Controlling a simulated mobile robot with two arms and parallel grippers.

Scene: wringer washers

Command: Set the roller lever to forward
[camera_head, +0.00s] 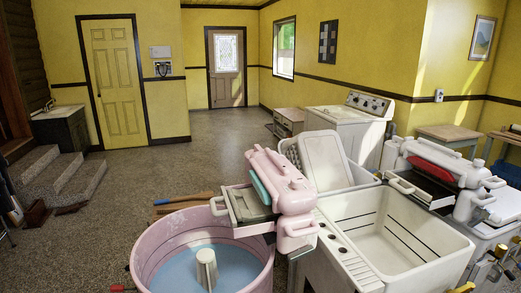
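A pink wringer (283,180) with a pale tray at its left side is mounted over a pink round washer tub (150,250). The tub holds blue water and a pale agitator (206,268). A second wringer, white with a dark red part (430,168), stands at the right behind the sink. I cannot make out which part is the roller lever or how it is set. A small red-tipped piece (119,288) shows at the tub's lower left, cut by the frame edge. Neither of my grippers is in view.
A white double sink (395,235) fills the front right, with brass taps at its right side. A white top-loading washer (345,125) is farther back. The speckled floor (150,170) is clear at centre left; steps (55,180) are at left.

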